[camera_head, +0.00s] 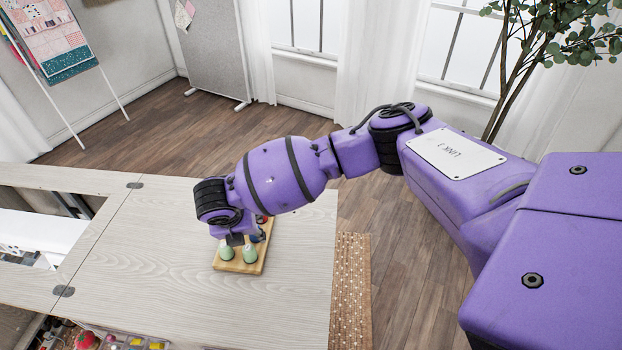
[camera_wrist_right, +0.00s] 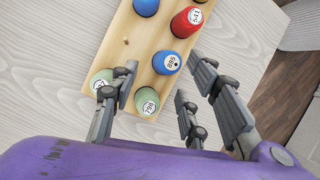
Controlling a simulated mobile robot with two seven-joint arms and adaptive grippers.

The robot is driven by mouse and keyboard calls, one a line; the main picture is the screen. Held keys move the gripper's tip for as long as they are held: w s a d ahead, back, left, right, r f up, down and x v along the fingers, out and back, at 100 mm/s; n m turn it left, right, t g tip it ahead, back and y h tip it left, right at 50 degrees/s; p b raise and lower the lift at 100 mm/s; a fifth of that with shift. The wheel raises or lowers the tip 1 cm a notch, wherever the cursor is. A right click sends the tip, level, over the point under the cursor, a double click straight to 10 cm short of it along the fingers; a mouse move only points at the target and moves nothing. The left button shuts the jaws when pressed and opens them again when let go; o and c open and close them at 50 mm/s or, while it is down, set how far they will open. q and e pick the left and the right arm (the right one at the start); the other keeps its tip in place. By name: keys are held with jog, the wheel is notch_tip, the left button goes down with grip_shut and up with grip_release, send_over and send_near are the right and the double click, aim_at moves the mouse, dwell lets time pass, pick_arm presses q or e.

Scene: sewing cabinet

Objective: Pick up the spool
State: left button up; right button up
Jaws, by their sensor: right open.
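Several thread spools stand upright on a wooden pegboard (camera_head: 238,267), whose bare wood also shows in the right wrist view (camera_wrist_right: 118,56). In that view a green spool (camera_wrist_right: 148,102) labelled 798 shows between the spread fingers of my right gripper (camera_wrist_right: 160,80). A second green spool (camera_wrist_right: 98,80) is partly hidden by the left finger. A blue spool (camera_wrist_right: 166,63), a red spool (camera_wrist_right: 187,22) and another blue spool (camera_wrist_right: 146,6) are farther along. My right gripper (camera_head: 236,240) is open above the board in the head view. Whether a finger touches a spool cannot be told. My left gripper is not in view.
The pegboard lies on a pale wood cabinet top (camera_head: 150,260), bare to its left and front. An opening with a white machine (camera_head: 40,235) is at the left. A drawer of small items (camera_head: 120,342) shows below the front edge.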

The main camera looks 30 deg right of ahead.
aim_at(254, 241)
jog(key=x, duration=0.4)
jog(key=shift+d+f, duration=0.2)
jog(key=shift+d, duration=0.05)
jog(key=shift+d+f, duration=0.1)
jog(key=shift+f, duration=0.1)
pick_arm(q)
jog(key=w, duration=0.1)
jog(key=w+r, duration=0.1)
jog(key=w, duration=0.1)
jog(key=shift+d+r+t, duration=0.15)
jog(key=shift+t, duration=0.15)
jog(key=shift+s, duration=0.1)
pick_arm(e)
jog(key=c, duration=0.6)
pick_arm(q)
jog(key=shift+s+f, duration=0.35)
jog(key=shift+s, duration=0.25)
pick_arm(e)
jog(key=shift+c, duration=1.1)
